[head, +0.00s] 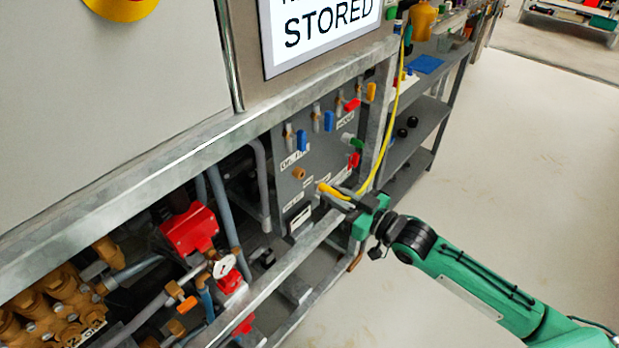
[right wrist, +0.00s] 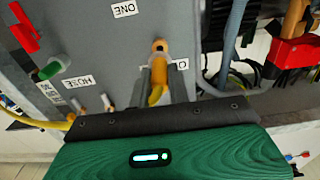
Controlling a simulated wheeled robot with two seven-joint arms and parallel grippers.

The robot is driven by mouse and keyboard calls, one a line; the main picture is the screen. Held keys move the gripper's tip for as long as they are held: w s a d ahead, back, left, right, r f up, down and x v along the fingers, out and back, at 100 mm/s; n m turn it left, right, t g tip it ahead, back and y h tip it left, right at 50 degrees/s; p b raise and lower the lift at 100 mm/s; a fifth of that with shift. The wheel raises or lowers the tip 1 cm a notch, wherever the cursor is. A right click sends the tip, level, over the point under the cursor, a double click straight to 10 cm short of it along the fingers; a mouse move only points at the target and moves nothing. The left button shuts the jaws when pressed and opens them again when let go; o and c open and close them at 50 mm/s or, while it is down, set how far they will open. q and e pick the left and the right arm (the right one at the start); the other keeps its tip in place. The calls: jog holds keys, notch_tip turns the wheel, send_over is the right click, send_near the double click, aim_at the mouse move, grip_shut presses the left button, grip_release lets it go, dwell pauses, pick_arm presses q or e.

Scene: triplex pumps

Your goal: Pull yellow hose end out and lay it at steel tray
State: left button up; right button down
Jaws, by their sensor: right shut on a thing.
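The yellow hose end (head: 329,190) is at the grey valve panel (head: 292,222), in front of its lower part. My right gripper (head: 343,198) is shut on it. In the right wrist view the hose end (right wrist: 158,62) stands between my two fingers (right wrist: 160,88), pointing at the panel. I cannot tell whether its tip is still seated in a port. The yellow hose (head: 384,142) runs from the gripper up along the frame's right side. I cannot make out a steel tray for certain. My left gripper is not in view.
The panel carries blue, red, orange and green valve handles (head: 328,121) above the gripper. A steel frame rail (head: 290,262) runs below it. Red and brass pump parts (head: 190,229) lie left. Grey shelves (head: 420,125) with small items stand right. Open floor (head: 520,180) lies farther right.

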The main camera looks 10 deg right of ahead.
jog(key=shift+p+v, duration=0.35)
jog(key=shift+v, duration=0.7)
jog(key=shift+s+d, duration=0.15)
jog(key=shift+r, duration=0.15)
